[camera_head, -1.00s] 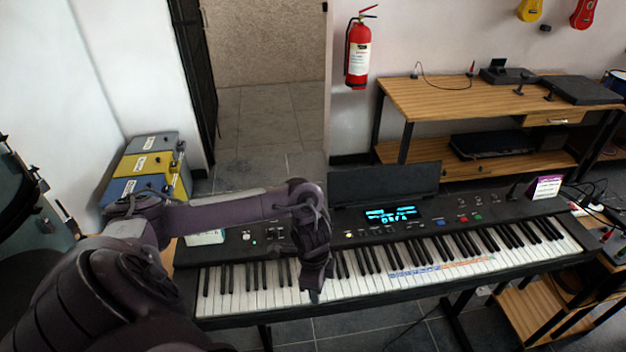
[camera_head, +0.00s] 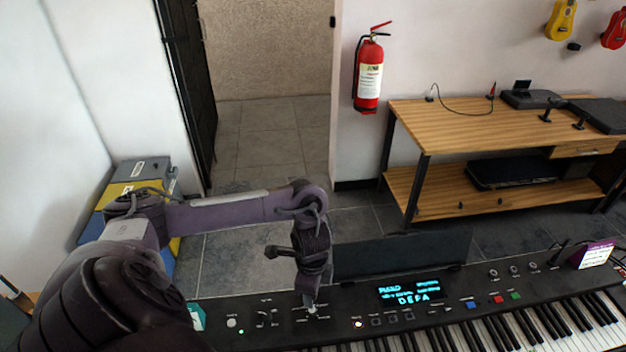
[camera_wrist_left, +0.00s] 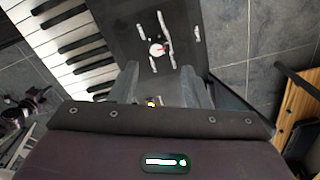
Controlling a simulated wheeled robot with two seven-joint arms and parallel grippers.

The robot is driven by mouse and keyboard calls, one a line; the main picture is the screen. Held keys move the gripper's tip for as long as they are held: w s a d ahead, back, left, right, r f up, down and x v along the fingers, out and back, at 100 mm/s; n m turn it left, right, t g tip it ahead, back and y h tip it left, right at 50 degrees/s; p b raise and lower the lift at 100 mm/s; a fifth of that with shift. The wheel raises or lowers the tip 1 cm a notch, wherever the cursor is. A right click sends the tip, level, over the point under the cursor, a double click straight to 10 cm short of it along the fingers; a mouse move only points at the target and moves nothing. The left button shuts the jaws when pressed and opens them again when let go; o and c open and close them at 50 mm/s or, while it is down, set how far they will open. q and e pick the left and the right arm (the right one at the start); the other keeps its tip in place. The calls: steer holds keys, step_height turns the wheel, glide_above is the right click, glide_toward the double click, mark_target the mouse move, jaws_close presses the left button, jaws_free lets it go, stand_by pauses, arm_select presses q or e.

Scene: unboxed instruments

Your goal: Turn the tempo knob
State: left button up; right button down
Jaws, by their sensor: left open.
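The keyboard's dark control panel (camera_head: 455,306) runs along the bottom of the head view. In the left wrist view a round white knob with a red mark (camera_wrist_left: 157,49) sits on this panel (camera_wrist_left: 130,27), between white printed lines. Its label cannot be read, so I cannot tell that it is the tempo knob. My left gripper (camera_head: 310,303) points down over the panel, left of the lit display (camera_head: 408,293). In the left wrist view its fingers (camera_wrist_left: 158,76) are open and empty, with the knob just past the tips, roughly centred between them. My right gripper is out of view.
White and black keys (camera_wrist_left: 62,45) lie along the panel's front. A dark upright board (camera_head: 400,256) stands behind the display. A wooden desk (camera_head: 450,122) and a fire extinguisher (camera_head: 369,75) are farther back.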

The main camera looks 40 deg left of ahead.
mark_target(312, 311)
arm_select(q)
steer(key=shift+s+d+f, duration=0.2)
steer(key=shift+f, duration=0.25)
step_height(312, 311, down, 2)
steer(key=shift+s+d+f, duration=0.15)
steer(key=f, duration=0.3)
steer(key=shift+a+f, duration=0.2)
steer(key=shift+f, duration=0.4)
steer(key=shift+d, duration=0.1)
steer(key=c, duration=0.4)
jaws_close()
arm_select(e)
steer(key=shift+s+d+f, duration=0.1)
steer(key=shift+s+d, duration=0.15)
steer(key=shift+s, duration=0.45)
